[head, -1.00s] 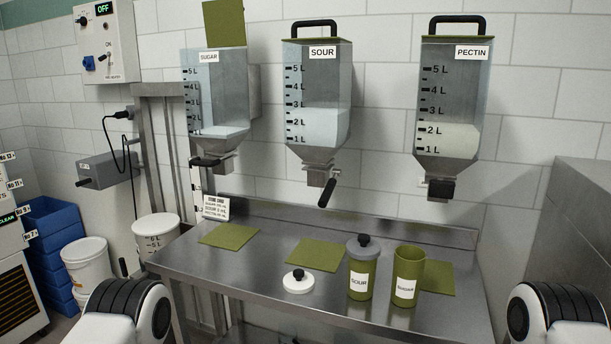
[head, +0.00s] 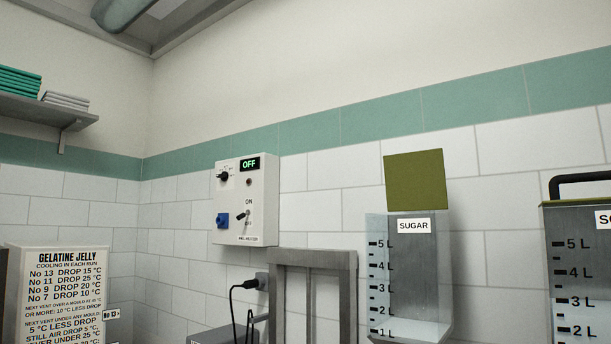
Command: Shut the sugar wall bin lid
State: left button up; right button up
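The sugar wall bin (head: 412,275) hangs on the tiled wall at the right of the head view, a clear bin with a SUGAR label and litre marks. Its olive-green lid (head: 415,181) stands upright, open, above the bin's back edge. The bin's lower end is cut off by the frame's bottom edge. Neither of my grippers is in view.
The sour bin (head: 585,270) is partly in view at the right edge, with its lid down and a black handle on top. A control box (head: 246,200) reading OFF is on the wall left of the sugar bin. A metal frame (head: 312,262) stands between them.

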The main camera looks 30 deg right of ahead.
aim_at(414, 181)
jog(key=i+j+z, duration=0.25)
jog(key=i, duration=0.2)
jog(key=i+j+z, duration=0.3)
jog(key=i, duration=0.2)
jog(key=l, duration=0.1)
